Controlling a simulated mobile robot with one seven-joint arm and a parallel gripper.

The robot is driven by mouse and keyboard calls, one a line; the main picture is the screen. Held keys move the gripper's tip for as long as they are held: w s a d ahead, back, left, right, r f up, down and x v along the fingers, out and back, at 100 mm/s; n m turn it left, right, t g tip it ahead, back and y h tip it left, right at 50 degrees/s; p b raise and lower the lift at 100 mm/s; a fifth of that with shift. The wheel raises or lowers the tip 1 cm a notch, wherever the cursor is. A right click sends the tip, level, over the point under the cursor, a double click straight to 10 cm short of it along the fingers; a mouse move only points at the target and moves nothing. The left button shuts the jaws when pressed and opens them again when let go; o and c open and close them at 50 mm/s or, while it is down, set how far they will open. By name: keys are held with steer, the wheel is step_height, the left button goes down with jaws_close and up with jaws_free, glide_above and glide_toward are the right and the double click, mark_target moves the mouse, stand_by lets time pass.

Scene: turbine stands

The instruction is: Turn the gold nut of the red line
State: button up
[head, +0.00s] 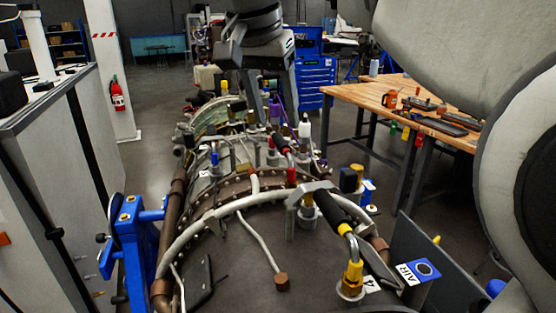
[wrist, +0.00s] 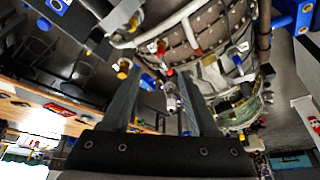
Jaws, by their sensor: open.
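The red line shows in the head view as a black hose with a red collar (head: 287,149), with a red fitting below it at mid-picture. I cannot clearly make out its gold nut there. In the wrist view a red fitting (wrist: 169,72) shows between the fingertips, apart from both fingers. My gripper (head: 268,118) hangs over the turbine, behind the red collar in the head view. In the wrist view my gripper (wrist: 160,76) has its two fingers wide apart, with nothing held.
The yellow line's gold nut (head: 352,275) stands nearer on the turbine casing (head: 245,265). Grey pipes, brackets and several fittings crowd the casing. A wooden workbench (head: 385,95) is at right; a white cabinet (head: 40,150) is at left.

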mark_target(291, 181)
steer(key=x, duration=0.6)
steer(key=b+x, duration=0.1)
steer(key=x, duration=0.4)
steer(key=w+b+x, duration=0.1)
steer(key=x, duration=0.5)
steer(key=shift+w+d+f, duration=0.1)
steer(key=shift+f, duration=0.05)
jaws_close()
